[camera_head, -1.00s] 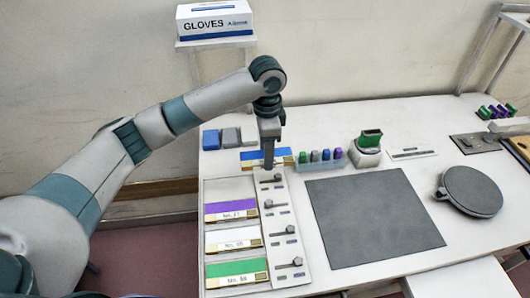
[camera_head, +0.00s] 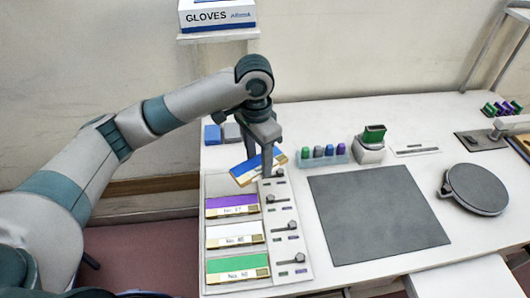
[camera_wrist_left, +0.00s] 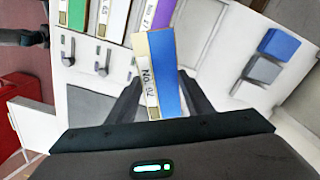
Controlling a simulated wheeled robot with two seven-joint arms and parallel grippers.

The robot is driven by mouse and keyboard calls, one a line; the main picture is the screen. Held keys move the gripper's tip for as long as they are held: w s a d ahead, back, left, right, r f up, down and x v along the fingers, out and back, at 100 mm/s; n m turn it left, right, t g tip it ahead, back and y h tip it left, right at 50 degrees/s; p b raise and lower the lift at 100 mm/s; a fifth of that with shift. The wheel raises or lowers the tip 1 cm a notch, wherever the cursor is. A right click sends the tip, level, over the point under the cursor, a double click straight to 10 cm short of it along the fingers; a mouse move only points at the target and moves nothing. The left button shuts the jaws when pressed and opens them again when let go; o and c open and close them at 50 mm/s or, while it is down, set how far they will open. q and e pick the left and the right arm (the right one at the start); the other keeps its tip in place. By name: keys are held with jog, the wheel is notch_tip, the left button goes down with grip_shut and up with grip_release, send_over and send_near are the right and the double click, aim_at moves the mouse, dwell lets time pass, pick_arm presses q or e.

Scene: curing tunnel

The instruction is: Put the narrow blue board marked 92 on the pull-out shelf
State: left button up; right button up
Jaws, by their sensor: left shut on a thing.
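The narrow blue board (camera_head: 251,169) is held by my left gripper (camera_head: 261,160) above the top of the board rack, tilted in the head view. In the left wrist view the board (camera_wrist_left: 168,75) stands between the two fingers (camera_wrist_left: 160,103), with a pale strip carrying a number that looks like 92. My left gripper is shut on it. A white surface (camera_head: 480,280) juts out low at the front right of the table and looks like the pull-out shelf. My right gripper is not in view.
The rack holds a purple board (camera_head: 232,205), a white board (camera_head: 234,234) and a green board (camera_head: 237,264). A grey mat (camera_head: 375,215) lies bare mid-table, with a round dark disc (camera_head: 476,188) to its right. A tray of small coloured blocks (camera_head: 322,156) stands behind the mat.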

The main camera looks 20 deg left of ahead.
pick_arm(q)
jog(key=s+a+n+b, duration=0.1)
jog(key=s+a+n, duration=0.1)
jog(key=s+n, duration=0.5)
jog(key=s, duration=0.3)
jog(key=shift+a+r+b, duration=0.35)
jog(key=shift+b, duration=0.05)
jog(key=shift+w+d, duration=0.1)
jog(key=shift+d, duration=0.05)
